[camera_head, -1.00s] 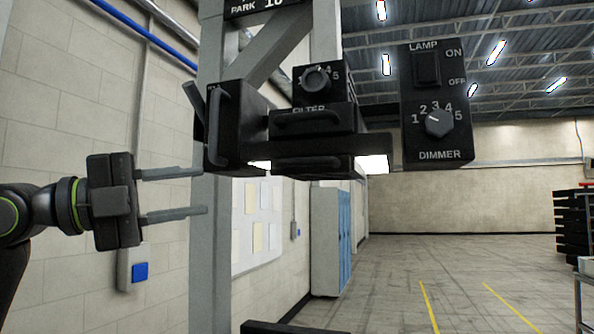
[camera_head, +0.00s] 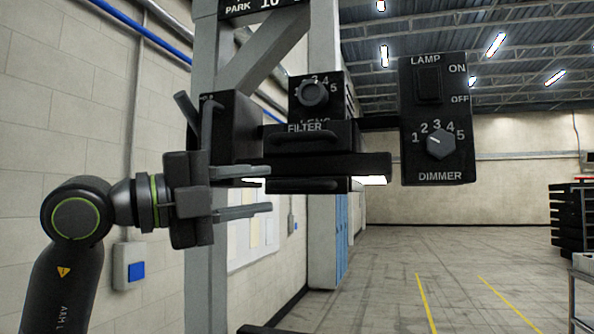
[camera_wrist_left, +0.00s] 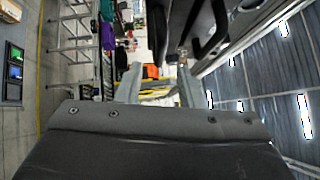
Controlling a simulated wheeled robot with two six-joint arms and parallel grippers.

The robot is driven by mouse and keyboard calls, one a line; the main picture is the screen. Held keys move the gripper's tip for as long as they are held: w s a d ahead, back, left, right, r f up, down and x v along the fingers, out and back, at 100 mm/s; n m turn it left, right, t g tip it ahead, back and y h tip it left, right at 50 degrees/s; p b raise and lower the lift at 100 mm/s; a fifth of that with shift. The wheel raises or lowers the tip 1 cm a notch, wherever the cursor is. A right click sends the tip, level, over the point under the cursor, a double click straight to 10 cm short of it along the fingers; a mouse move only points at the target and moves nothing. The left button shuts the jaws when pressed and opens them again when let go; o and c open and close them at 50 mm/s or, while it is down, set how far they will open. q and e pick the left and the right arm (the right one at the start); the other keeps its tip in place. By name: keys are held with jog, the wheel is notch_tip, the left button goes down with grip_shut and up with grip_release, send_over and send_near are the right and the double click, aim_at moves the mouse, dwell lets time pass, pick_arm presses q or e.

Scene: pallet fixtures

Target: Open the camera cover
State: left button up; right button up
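A black fixture hangs on a grey post (camera_head: 205,270). At its left end is a black box (camera_head: 236,125) with an upright bar handle (camera_head: 206,125); no label on it is readable, so I cannot tell whether it is the camera cover. A black part with a curved handle (camera_wrist_left: 208,30) also shows at the top of the left wrist view. My left gripper (camera_head: 268,190) is open and empty, just below the box, its fingers pointing right. I cannot tell whether it touches the box. The fingers stand apart in the left wrist view (camera_wrist_left: 159,85). My right gripper is out of view.
A filter unit (camera_head: 305,138) with a handle and a numbered lens knob (camera_head: 313,95) is right of the box. A lamp and dimmer panel (camera_head: 436,120) hangs farther right.

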aim_at(292, 186)
pick_arm(q)
jog(key=p+x, duration=0.2)
jog(key=x, duration=0.5)
jog(key=shift+p, duration=0.3)
grip_shut()
jog(key=shift+s, duration=0.1)
